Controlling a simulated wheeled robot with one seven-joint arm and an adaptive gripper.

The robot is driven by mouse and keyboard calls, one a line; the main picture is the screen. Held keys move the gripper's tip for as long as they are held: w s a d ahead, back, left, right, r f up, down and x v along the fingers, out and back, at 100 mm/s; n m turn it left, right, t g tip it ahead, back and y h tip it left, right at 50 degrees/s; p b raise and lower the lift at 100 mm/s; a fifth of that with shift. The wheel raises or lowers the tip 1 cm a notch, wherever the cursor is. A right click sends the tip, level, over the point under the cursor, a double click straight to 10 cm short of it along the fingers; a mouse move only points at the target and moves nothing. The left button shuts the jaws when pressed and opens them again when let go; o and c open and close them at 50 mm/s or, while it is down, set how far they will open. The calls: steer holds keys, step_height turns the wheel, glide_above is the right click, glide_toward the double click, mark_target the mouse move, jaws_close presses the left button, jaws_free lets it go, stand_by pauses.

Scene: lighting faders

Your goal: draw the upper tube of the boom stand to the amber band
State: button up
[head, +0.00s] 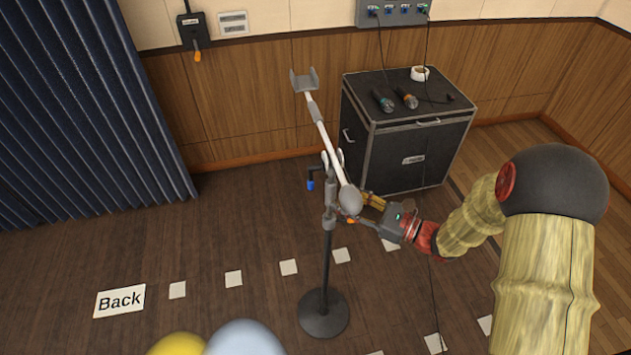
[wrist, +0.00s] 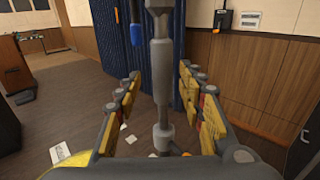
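The boom stand has a round dark base (head: 324,314) and a grey upright tube (head: 327,252). The upright also shows in the wrist view (wrist: 160,75), with a thicker collar at mid-height. A white boom (head: 322,132) is tilted across its top, with a grey cradle at the upper end and a grey rounded weight at the lower end. I cannot make out an amber band. My gripper (head: 364,205) is beside the upright, behind the weight's right side. In the wrist view its yellow-padded fingers (wrist: 160,95) are open, one on each side of the tube, with gaps showing.
A blue-tipped handle (head: 310,184) and an orange-tipped knob (head: 350,220) stick out from the stand. A black case (head: 412,150) with microphones stands behind my gripper. A blue curtain (head: 80,110) hangs at left. Floor around the base is clear, with white markers.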

steer(key=shift+w+a+f, duration=0.1)
steer(key=shift+w+a, duration=0.15)
steer(key=shift+a, duration=0.15)
steer(key=b+x, duration=0.1)
steer(key=x, duration=0.7)
steer(key=shift+w+b, duration=0.15)
steer(key=shift+b, duration=0.2)
jaws_close()
stand_by(0.5)
